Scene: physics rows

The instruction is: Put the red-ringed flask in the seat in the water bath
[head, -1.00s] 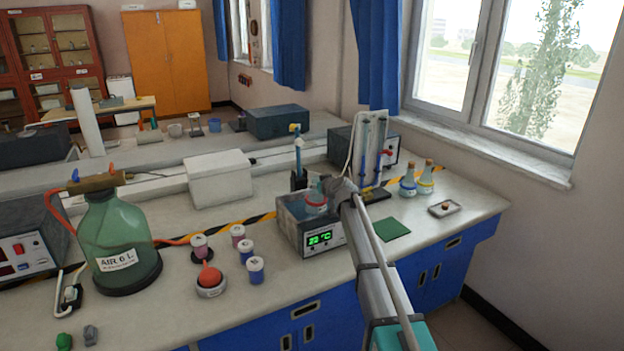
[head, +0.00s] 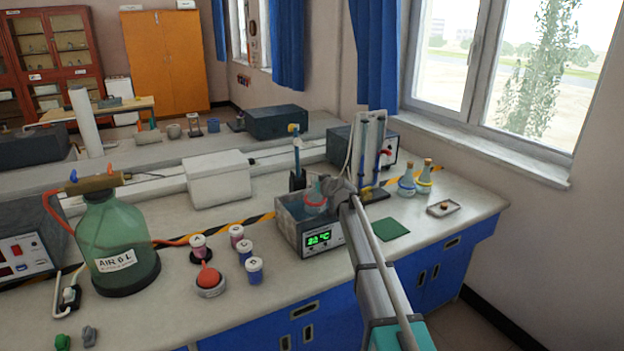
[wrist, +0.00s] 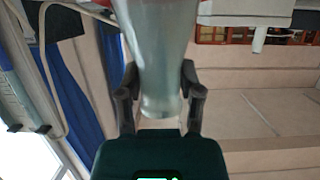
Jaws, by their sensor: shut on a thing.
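The water bath (head: 288,226) is a grey box with a green lit display on its front, on the bench. The red-ringed flask (head: 315,203) is at the bath's open top, its lower part inside the rim. My gripper (head: 334,190) reaches over the bath's right side and is shut on the flask. In the wrist view my gripper (wrist: 160,95) has one finger on each side of the pale glass neck of the flask (wrist: 158,60). The seat inside the bath is hidden, so I cannot tell whether the flask touches it.
A blue-ringed flask (head: 407,183) and a yellow-ringed flask (head: 425,177) stand right of the bath. A stand with blue tubes (head: 372,150) is behind my gripper. Several small jars (head: 254,270) stand left of the bath. A green mat (head: 393,229) lies flat on the right.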

